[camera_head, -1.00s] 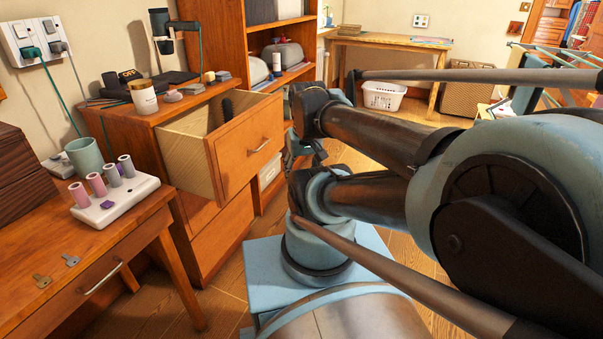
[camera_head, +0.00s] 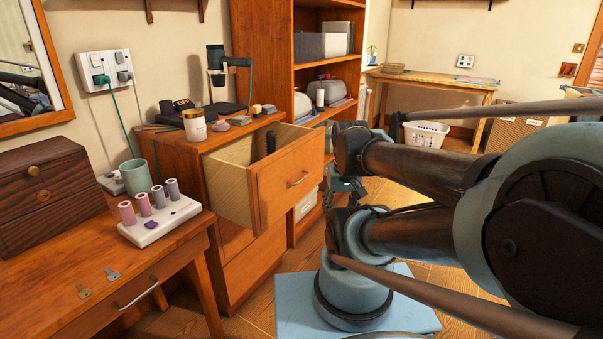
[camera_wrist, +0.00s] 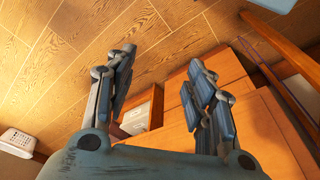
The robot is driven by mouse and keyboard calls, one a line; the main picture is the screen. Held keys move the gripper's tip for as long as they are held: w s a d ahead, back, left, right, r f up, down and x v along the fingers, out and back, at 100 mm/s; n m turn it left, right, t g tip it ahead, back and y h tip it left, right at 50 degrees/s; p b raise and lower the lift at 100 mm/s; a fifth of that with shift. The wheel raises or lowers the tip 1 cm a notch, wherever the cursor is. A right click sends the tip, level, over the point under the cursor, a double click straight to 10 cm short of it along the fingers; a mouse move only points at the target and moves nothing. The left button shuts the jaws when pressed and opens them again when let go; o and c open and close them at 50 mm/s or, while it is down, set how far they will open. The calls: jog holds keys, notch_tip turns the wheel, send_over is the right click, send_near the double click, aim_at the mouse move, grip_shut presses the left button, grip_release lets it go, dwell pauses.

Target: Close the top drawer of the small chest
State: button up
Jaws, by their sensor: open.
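The small wooden chest (camera_head: 222,256) stands against the wall left of the middle in the head view. Orange wooden surfaces (camera_wrist: 255,120) show beyond the right finger. I cannot tell whether the gripper touches the drawer.
A jar (camera_head: 195,124) and other small items are on the chest top. A desk (camera_head: 110,280) with a thread-spool holder (camera_head: 158,218) stands at the left. A bookshelf (camera_head: 305,80) is behind the chest. A white basket (camera_head: 427,133) stands on the floor farther back.

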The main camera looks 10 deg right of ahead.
jog(key=shift+s+r, duration=0.35)
jog(key=shift+r, duration=0.05)
jog(key=c, duration=0.4)
jog(key=w+r+m, duration=0.1)
jog(key=w+m, duration=0.1)
jog(key=w+r+m, duration=0.2)
jog(key=w, duration=0.1)
jog(key=w+r+m, duration=0.2)
jog(key=shift+w+d+r+m+y, duration=0.15)
jog(key=shift+w+r+m+y, duration=0.05)
jog(key=shift+m+y, duration=0.2)
grip_shut()
jog(key=w+d+r+m+y, duration=0.1)
jog(key=w+d+m, duration=0.4)
jog(key=w, duration=0.4)
jog(key=w+d+r+m+y, duration=0.1)
jog(key=w+d+m, duration=0.1)
jog(key=w+m, duration=0.6)
jog(key=w+d+r+m+y, duration=0.1)
jog(key=w+d+r+m, duration=0.1)
jog(key=w+d+m, duration=0.5)
jog(key=w+a+f+n, duration=0.1)
jog(key=w+a+f, duration=0.5)
jog(key=a+f, duration=0.3)
jog(key=shift+w+a+f+t, duration=0.25)
jog(key=shift+w+f+t, duration=0.05)
